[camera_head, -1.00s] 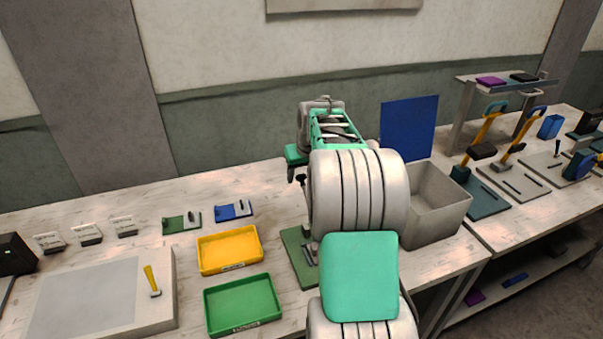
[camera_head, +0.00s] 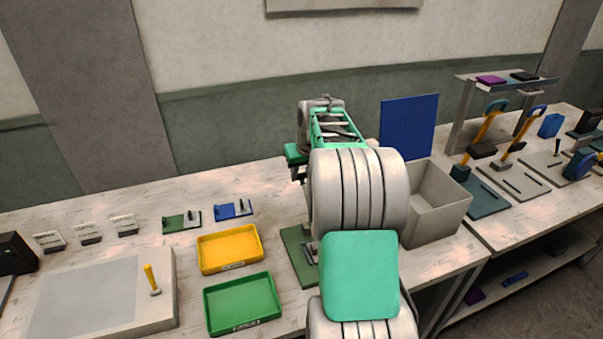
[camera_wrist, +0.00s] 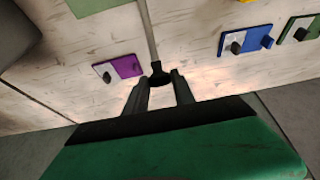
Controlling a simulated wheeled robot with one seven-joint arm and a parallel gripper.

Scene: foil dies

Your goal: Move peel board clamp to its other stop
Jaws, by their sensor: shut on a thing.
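My gripper (camera_wrist: 161,88) is shut on the black knob (camera_wrist: 158,76) at the end of a thin grey lever in the wrist view. The lever (camera_wrist: 150,30), which looks like the peel board clamp's handle, runs from the top edge to between my fingers. A green base plate (camera_wrist: 95,4) shows at the top left there. In the head view the green base plate (camera_head: 296,252) lies on the bench, with a metal fitting (camera_head: 311,252) on it. My arm hides most of the clamp and my fingertips in that view.
A yellow tray (camera_head: 202,262), a green tray (camera_head: 210,310) and a light board (camera_head: 165,315) lie to the left. A grey bin (camera_head: 438,215) stands close right of my arm. A small purple plate (camera_wrist: 122,66) lies near my fingers. A blue panel (camera_head: 408,127) stands behind.

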